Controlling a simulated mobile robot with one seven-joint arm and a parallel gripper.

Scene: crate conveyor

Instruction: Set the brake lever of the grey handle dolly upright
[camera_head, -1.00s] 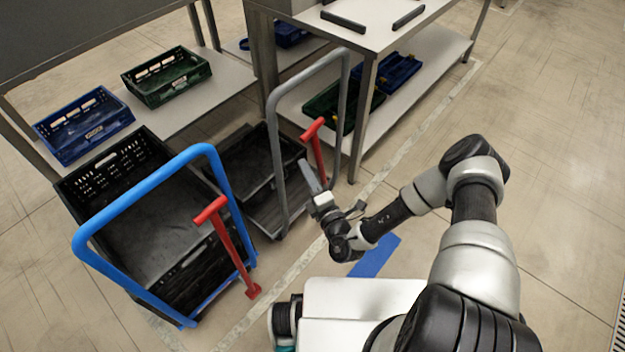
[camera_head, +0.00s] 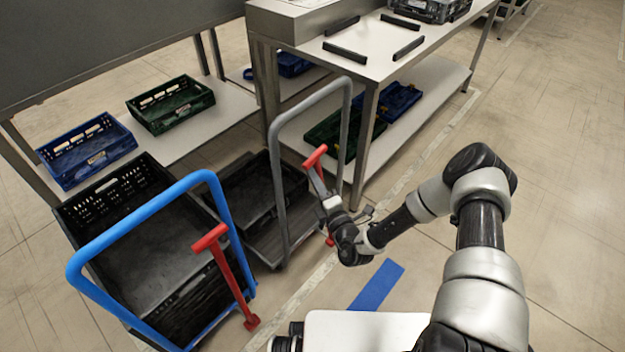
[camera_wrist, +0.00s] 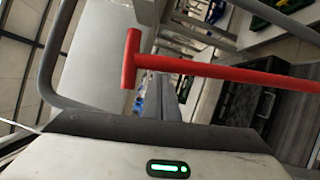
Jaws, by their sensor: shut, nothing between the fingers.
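The grey handle dolly (camera_head: 278,190) stands left of my gripper, with a black crate (camera_head: 235,195) on its deck. Its red brake lever (camera_head: 315,157) has a T-shaped top and stands close to upright in the head view, partly hidden behind my gripper. My gripper (camera_head: 317,178) is shut and empty, with its fingers at the lever just below the T-top. In the wrist view the red lever (camera_wrist: 220,70) crosses in front of the shut fingers (camera_wrist: 160,98), its T-end at the left. I cannot tell whether they touch.
A blue handle dolly (camera_head: 75,255) with its own red lever (camera_head: 232,270) and black crates stands at the left. A steel table (camera_head: 372,60) with a lower shelf stands behind. Shelves hold blue and green crates. The floor at the right is clear.

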